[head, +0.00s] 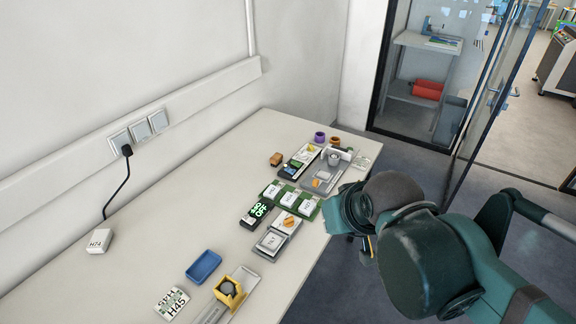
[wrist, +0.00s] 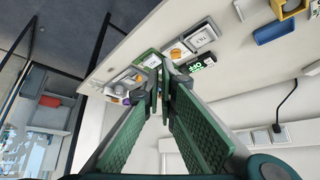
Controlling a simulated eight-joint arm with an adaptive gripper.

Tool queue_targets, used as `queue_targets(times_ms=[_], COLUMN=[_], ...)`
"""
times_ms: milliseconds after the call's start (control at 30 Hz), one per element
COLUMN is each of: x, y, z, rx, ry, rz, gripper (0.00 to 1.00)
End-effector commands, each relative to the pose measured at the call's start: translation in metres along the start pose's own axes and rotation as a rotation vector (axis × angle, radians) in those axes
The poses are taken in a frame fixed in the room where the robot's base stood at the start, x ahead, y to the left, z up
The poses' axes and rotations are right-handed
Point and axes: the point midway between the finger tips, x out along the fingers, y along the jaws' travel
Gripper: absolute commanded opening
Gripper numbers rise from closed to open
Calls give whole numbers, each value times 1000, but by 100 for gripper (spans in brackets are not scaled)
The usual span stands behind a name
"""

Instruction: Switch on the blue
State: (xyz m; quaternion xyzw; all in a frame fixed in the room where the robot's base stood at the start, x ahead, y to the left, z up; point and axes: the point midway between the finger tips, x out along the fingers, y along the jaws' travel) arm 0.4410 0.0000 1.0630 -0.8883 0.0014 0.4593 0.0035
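The plainly blue thing I see is a small blue tray (head: 204,267) on the table, left of the devices in the head view. It also shows at upper right in the wrist view (wrist: 281,30). A grey device with an orange knob (head: 290,221) stands near the table's front edge. A black block with light ON/OFF lettering (head: 257,214) lies beside it; it also shows in the wrist view (wrist: 202,62). No blue switch can be made out. My gripper (wrist: 162,78) appears open and empty, pointing at the devices. In the head view my arm partly hides it.
Green label holders (head: 291,199) lie mid-row, with more knobbed devices (head: 325,179) behind. A yellow part (head: 229,291) and label cards (head: 172,303) lie at the near end. A white plug box (head: 99,241) is corded to the wall socket.

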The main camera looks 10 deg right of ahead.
Motion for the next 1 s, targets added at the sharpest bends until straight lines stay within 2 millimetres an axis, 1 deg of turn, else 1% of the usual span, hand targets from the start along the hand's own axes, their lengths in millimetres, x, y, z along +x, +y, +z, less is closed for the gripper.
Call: queue_targets(times_ms=[333,667,1000], x=[-2,1,10], y=[0,-1,-1], z=[-31,-72,-113], rx=[48,117,188], ry=[-29,-71,-114], rz=[-3,-6,-7], gripper=[0,0,0])
